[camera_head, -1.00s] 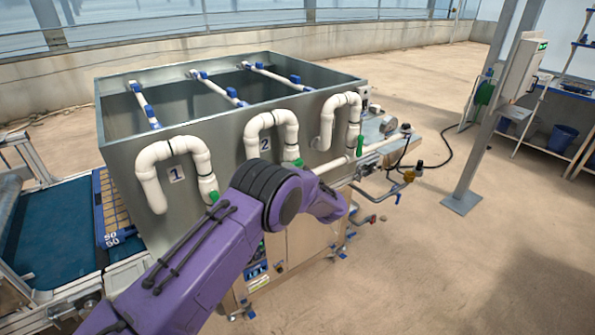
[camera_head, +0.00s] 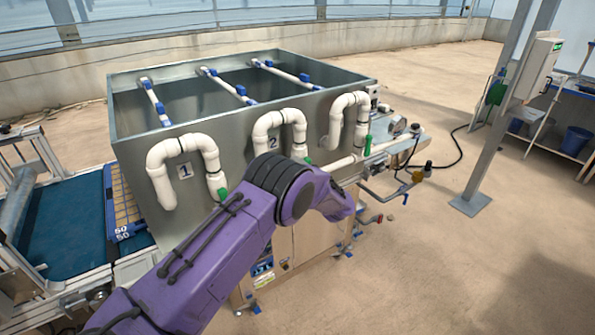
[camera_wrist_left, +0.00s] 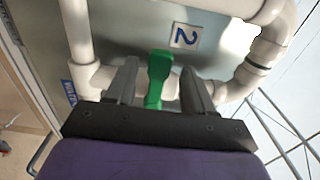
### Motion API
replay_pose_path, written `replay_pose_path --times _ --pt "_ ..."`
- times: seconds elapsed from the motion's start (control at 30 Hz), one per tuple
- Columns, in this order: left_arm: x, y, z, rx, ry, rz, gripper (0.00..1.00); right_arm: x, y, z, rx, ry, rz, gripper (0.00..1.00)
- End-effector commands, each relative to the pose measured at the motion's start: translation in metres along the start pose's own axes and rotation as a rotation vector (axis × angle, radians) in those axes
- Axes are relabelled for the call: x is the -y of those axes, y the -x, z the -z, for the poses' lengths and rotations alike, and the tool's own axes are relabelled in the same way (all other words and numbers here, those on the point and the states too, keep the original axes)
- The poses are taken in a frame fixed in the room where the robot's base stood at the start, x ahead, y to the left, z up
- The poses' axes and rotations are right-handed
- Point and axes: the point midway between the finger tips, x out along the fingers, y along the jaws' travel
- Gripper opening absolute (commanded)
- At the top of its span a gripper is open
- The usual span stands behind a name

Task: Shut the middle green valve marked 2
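The green valve handle (camera_wrist_left: 158,75) below the plate marked 2 (camera_wrist_left: 185,36) stands between the fingers of my left gripper (camera_wrist_left: 160,66) in the left wrist view. The fingers are apart, one on each side of the handle, with gaps visible. In the head view, only the top of this green handle (camera_head: 307,160) shows beside the white pipe (camera_head: 280,122) near the plate 2. My purple left arm hides the rest, and the left gripper is hidden there. My right gripper is not in view.
Another green valve (camera_head: 222,194) is at pipe 1 on the left, and a third (camera_head: 367,145) is on the right pipe. The pipes are on a grey metal tank (camera_head: 235,130). A metal post (camera_head: 490,130) stands to the right, with open floor before it.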

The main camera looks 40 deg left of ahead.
Motion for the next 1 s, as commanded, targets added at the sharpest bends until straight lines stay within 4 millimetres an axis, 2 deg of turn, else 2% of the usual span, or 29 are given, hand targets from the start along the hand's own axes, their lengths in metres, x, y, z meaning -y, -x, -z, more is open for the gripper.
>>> replay_pose_path --times 0.17,0.4,0.6,1.0 --pt "-0.003 0.013 0.001 -0.002 0.001 -0.001 0.53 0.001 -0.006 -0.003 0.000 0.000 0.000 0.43" --pt "-0.004 0.070 0.002 -0.005 -0.001 0.001 0.53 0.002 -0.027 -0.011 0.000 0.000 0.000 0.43" --pt "-0.002 0.102 0.001 -0.002 0.000 0.001 0.53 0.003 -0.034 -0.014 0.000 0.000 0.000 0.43" --pt "0.000 0.106 0.001 -0.001 0.000 0.000 0.53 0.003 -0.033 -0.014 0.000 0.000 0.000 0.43"
